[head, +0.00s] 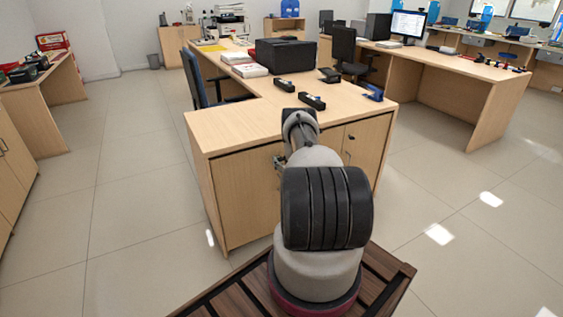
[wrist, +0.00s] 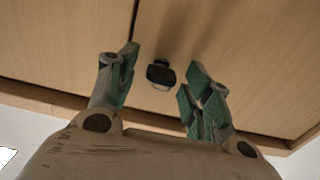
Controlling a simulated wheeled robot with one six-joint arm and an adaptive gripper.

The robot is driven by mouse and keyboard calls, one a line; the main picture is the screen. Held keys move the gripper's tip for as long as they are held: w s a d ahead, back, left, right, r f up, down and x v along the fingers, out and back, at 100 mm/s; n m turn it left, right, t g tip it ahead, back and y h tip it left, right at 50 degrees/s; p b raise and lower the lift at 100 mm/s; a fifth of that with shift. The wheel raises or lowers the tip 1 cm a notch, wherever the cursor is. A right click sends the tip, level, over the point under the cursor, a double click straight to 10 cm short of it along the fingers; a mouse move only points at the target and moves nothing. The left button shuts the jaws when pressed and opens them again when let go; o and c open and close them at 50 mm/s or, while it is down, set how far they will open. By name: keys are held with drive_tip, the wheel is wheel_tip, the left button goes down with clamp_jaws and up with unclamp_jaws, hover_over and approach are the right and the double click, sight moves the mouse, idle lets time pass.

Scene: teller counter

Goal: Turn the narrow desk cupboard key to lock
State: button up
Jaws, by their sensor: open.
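The key (wrist: 160,72) shows in the wrist view as a small black head with a pale metal part, on a light wood cupboard door (wrist: 225,40), close to a dark vertical seam. My gripper (wrist: 161,62) is open, with one green-padded finger on each side of the key. Clear gaps show between the key and both fingers; I cannot tell the depth between them. In the head view my gripper (head: 279,162) is mostly hidden behind my arm, in front of the desk cupboard (head: 240,195). The key is hidden there.
The desk top (head: 225,130) overhangs the cupboard fronts. It carries two black staplers (head: 312,101), a blue item (head: 373,92) and a black printer (head: 286,55). A dark round fitting (head: 351,137) sits on the right door. Open floor (head: 130,200) lies to the left.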

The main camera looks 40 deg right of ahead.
drive_tip(key=shift+c, duration=0.2)
drive_tip(key=c, duration=1)
drive_tip(key=shift+n, duration=0.3)
drive_tip(key=n, duration=0.8)
drive_tip(key=shift+a+n, duration=0.1)
drive_tip(key=shift+n, duration=0.2)
drive_tip(key=n, duration=0.4)
drive_tip(key=shift+f+n, duration=0.1)
drive_tip(key=shift+n, duration=0.2)
drive_tip(key=shift+a+f+n, duration=0.1)
drive_tip(key=shift+n, duration=2)
drive_tip(key=shift+o, duration=0.2)
